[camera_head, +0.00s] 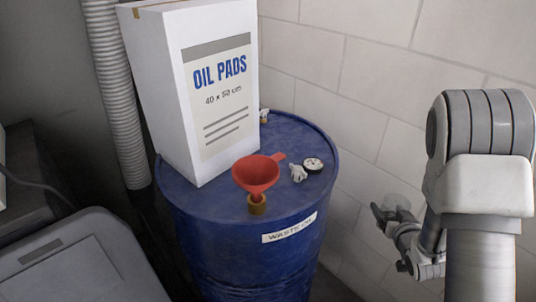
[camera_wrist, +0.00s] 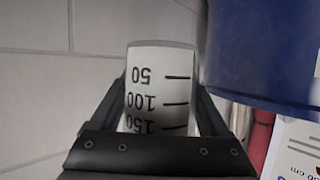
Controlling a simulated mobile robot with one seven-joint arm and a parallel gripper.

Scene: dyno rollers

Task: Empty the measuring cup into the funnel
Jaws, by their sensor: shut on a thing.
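The red funnel (camera_head: 258,174) stands in a brass-coloured opening on top of the blue drum (camera_head: 240,243). My gripper (camera_head: 388,217) is right of the drum, beside the wall and apart from the funnel. It is shut on the measuring cup, a pale, see-through cup (camera_head: 398,203) that is faint in the head view. In the wrist view the cup (camera_wrist: 160,85) sits between both fingers of my gripper (camera_wrist: 163,108), with black marks 50, 100 and 150 appearing upside down. The cup's contents cannot be made out.
A tall white oil pads box (camera_head: 205,90) stands on the drum behind the funnel. A round gauge (camera_head: 313,165) and a small pale fitting (camera_head: 298,173) lie right of the funnel. A ribbed hose (camera_head: 117,95) hangs at left. A block wall (camera_head: 385,90) is behind.

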